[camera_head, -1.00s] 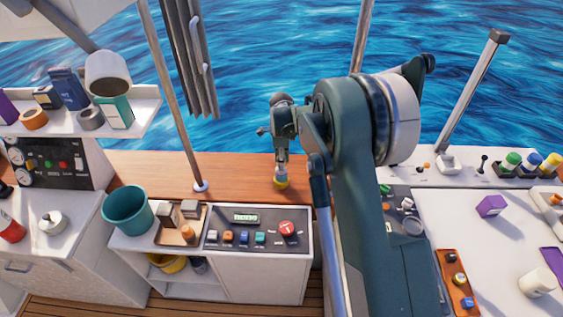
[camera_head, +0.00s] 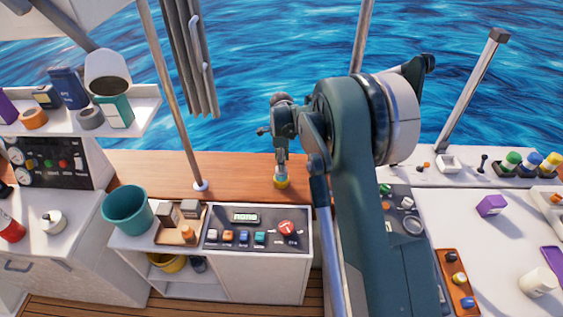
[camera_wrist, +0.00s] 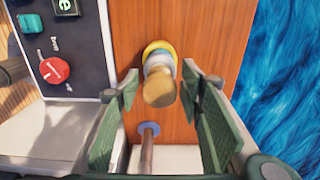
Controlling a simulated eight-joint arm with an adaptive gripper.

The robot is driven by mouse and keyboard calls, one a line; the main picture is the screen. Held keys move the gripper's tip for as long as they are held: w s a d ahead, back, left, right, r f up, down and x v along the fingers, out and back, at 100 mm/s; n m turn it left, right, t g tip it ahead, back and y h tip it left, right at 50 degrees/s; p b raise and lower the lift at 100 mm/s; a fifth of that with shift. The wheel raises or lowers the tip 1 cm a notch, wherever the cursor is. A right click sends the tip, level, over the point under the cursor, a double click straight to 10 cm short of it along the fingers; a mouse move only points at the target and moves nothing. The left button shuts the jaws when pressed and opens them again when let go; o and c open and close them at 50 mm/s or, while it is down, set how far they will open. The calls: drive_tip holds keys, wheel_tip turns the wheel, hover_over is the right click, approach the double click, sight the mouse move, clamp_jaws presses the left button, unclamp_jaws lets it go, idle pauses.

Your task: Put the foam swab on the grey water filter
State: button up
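My gripper (camera_wrist: 160,85) is open, its two green fingers pointing down over the wooden ledge. In the head view, my gripper (camera_head: 281,160) is above the ledge behind the control panel. Between the fingers stands a small upright piece with a tan rounded top, pale collar and yellow base, apparently the foam swab (camera_wrist: 160,88). Gaps show on both sides of it. In the head view, its yellow base (camera_head: 282,183) rests on the wood, and its top is mostly hidden.
The control panel (camera_head: 255,230) with a red knob is in front of the ledge. A thin pole (camera_head: 175,100) rises from the ledge at left. A teal bucket (camera_head: 128,210) stands further left. The white counter (camera_head: 480,245) at right has free room around a purple box (camera_head: 491,206).

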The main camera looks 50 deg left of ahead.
wheel_tip(320, 180, up, 12)
drive_tip(key=shift+r, duration=0.1)
idle(0.6)
